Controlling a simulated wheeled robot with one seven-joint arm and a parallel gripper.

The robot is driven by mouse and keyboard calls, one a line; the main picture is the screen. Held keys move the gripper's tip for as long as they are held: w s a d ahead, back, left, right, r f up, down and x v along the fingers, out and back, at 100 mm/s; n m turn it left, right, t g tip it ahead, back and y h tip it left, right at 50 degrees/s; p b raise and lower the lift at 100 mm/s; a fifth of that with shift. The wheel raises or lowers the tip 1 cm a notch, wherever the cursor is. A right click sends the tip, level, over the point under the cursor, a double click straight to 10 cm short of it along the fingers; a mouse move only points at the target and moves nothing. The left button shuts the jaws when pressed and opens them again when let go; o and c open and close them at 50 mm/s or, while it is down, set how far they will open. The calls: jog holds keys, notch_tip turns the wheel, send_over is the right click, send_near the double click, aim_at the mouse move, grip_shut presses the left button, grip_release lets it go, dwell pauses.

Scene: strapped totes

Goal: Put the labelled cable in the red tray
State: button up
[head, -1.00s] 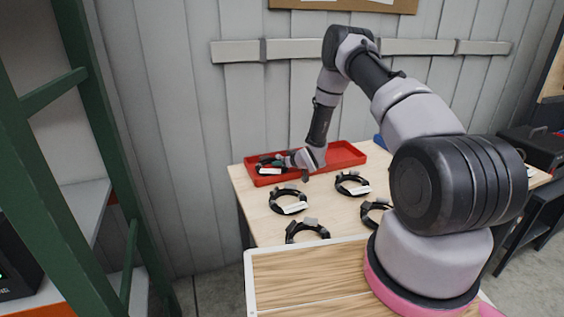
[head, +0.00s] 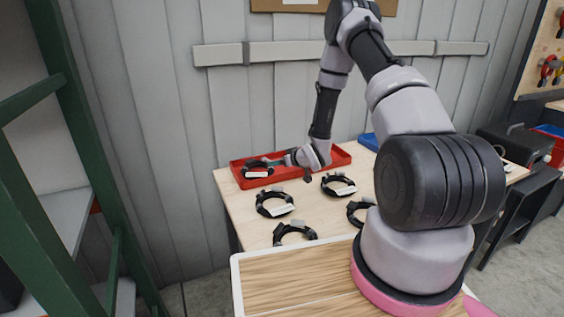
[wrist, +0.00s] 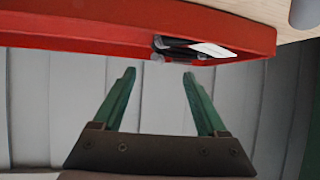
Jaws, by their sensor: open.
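A black coiled cable with a white label (head: 257,170) lies in the left end of the red tray (head: 341,158). In the wrist view, part of this cable (wrist: 205,48) shows against the tray's inside, partly hidden by the red wall (wrist: 60,45). My gripper (head: 272,161) is beside the cable, over the tray. Its green fingers (wrist: 160,73) are apart with nothing between them, and the cable lies just beyond their tips. Several similar cables with white tags lie on the table, including one in the middle (head: 339,185) and one to the left (head: 273,204).
The light wooden table (head: 240,200) has bare surface between the cables. A blue container (head: 368,141) is right of the tray, behind my arm. A plank wall stands close behind the table. A green shelf frame (head: 70,120) is at the left.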

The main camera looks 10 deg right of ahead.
jog(key=shift+v, duration=0.85)
jog(key=shift+w+r, duration=0.2)
jog(key=shift+r, duration=0.2)
jog(key=s+d+r+m+g+h, duration=0.1)
jog(key=s+d+r+h, duration=0.15)
jog(key=r, duration=0.75)
jog(key=s+d+r+m+h, duration=0.1)
jog(key=s+d+r+m, duration=0.15)
jog(key=r, duration=0.65)
jog(key=s+d+r+m+g+h, duration=0.1)
jog(key=s+d+r, duration=0.15)
jog(key=r, duration=0.75)
jog(key=s+a+r+m, duration=0.1)
jog(key=s+r, duration=0.3)
jog(key=s, duration=0.5)
jog(key=s+a+r+m+g+y, duration=0.1)
jog(key=s+r, duration=0.3)
jog(key=s, duration=0.6)
jog(key=s+a+r+m+g+y, duration=0.1)
jog(key=s+r, duration=0.4)
jog(key=s, duration=0.5)
jog(key=shift+s+a+m, duration=0.25)
jog(key=shift+a+m, duration=0.4)
jog(key=shift+a, duration=0.1)
